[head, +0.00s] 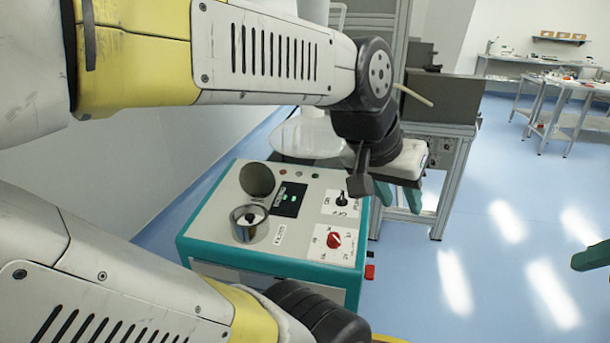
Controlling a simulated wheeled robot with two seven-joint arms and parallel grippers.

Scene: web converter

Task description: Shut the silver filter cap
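The silver filter cap (257,180) is a round disc standing raised on the top panel of a teal and white machine (205,240), behind a short silver filter cup (249,232). The cup's mouth is uncovered and a pale piece shows inside. My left gripper (422,199) is beyond the machine's right back corner, well apart from the cap. Its two teal fingers point down with a gap between them, and nothing shows in it. A teal piece at the right edge (592,257) looks like part of my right gripper; most of it is out of frame.
The panel also carries a red knob (333,240), a black switch (341,199) and a small display (289,199). A metal-framed stand (448,180) is behind at the right. White tables (545,85) stand far right. Blue floor between is clear.

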